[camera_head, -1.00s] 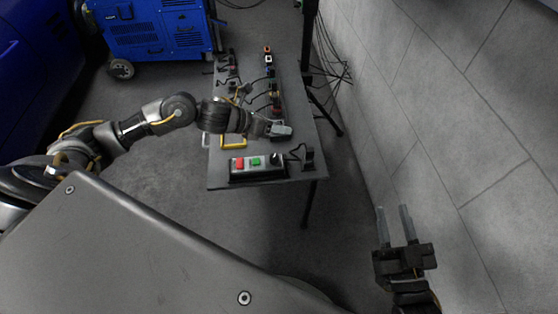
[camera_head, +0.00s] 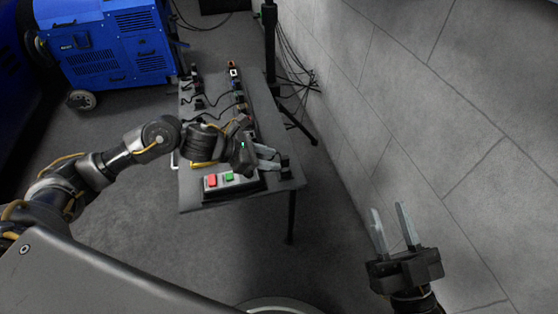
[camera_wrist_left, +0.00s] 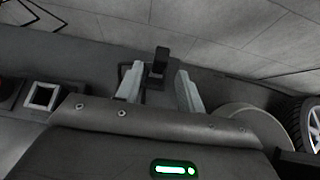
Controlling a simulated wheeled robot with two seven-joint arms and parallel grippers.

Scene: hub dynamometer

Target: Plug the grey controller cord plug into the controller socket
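My left gripper (camera_head: 273,158) is open, low over the table's near right corner. Its fingertips point at a dark upright plug (camera_head: 286,165) on a thin cord, which I take for the controller cord plug. In the left wrist view the plug (camera_wrist_left: 160,60) appears between the two open fingers, slightly beyond them; contact cannot be told. The controller box (camera_head: 228,181), with a red and a green button, lies just left of the gripper, partly hidden by it. I cannot make out the controller socket for certain. My right gripper (camera_head: 389,209) is open and empty, right of the table.
The grey table (camera_head: 195,202) carries several small coloured connectors and cords along its far part. A silver square frame (camera_wrist_left: 42,95) shows left in the wrist view. A blue machine (camera_head: 108,45) stands behind left; a tiled wall (camera_head: 460,90) stands right.

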